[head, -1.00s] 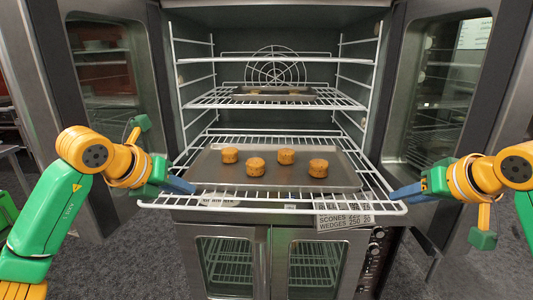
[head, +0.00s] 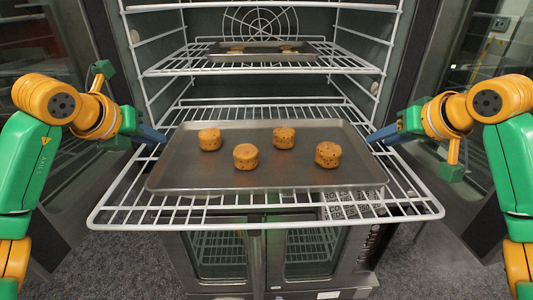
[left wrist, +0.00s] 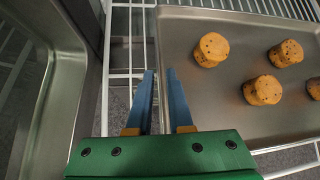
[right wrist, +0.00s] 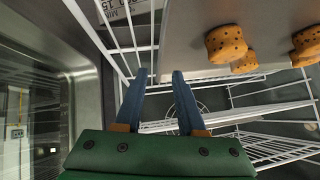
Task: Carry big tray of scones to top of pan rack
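The big grey tray (head: 270,180) with several scones, one of them a front scone (head: 246,156), lies on a pulled-out white wire oven rack (head: 420,205). No pan rack is recognizable.
A smaller tray (head: 262,55) with scones sits on the upper oven rack (head: 165,68). Open oven doors stand at both sides, close to my arms. A lower oven (head: 280,255) with glass doors is below. A label (head: 345,200) shows under the rack.

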